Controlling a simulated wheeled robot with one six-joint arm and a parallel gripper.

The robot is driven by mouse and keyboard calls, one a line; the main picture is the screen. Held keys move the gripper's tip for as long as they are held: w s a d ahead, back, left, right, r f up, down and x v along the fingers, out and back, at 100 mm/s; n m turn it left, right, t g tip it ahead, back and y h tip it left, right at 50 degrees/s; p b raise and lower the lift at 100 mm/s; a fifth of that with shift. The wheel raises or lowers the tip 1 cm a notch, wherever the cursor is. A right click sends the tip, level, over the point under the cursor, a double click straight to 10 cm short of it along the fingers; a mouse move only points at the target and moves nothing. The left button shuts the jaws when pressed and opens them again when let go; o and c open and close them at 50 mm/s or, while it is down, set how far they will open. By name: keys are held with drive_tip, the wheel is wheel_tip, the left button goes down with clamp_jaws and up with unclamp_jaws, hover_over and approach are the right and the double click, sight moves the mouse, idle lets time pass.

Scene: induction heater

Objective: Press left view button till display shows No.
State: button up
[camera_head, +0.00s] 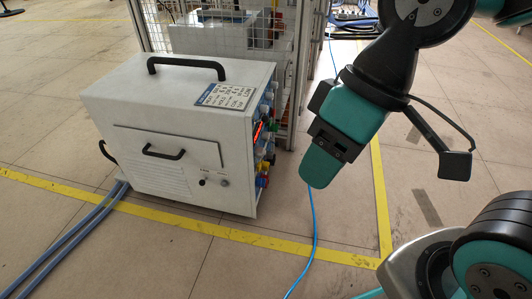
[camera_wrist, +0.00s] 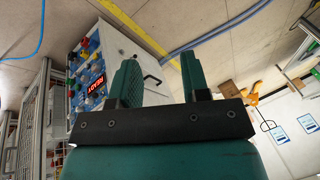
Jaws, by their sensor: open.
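The induction heater is a white box (camera_head: 165,130) on the floor, left of my gripper (camera_head: 322,160). Its control panel faces right and shows nearly edge-on in the head view, with a red lit display (camera_head: 258,133). In the wrist view the panel (camera_wrist: 84,70) is at the left, tilted, with coloured knobs and buttons. The lit display (camera_wrist: 96,88) also shows there, but its text is turned and too small to read surely. I cannot single out the left view button. My gripper (camera_wrist: 160,75) is open and empty, with its fingers apart from the panel.
A wire-mesh cage (camera_head: 225,30) stands behind the heater. A thin blue cable (camera_head: 313,220) runs along the floor below my gripper. Thick blue hoses (camera_head: 85,232) leave the heater at the lower left. Yellow floor lines surround it. The floor between gripper and panel looks clear.

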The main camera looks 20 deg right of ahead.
clamp_jaws()
idle(1.5)
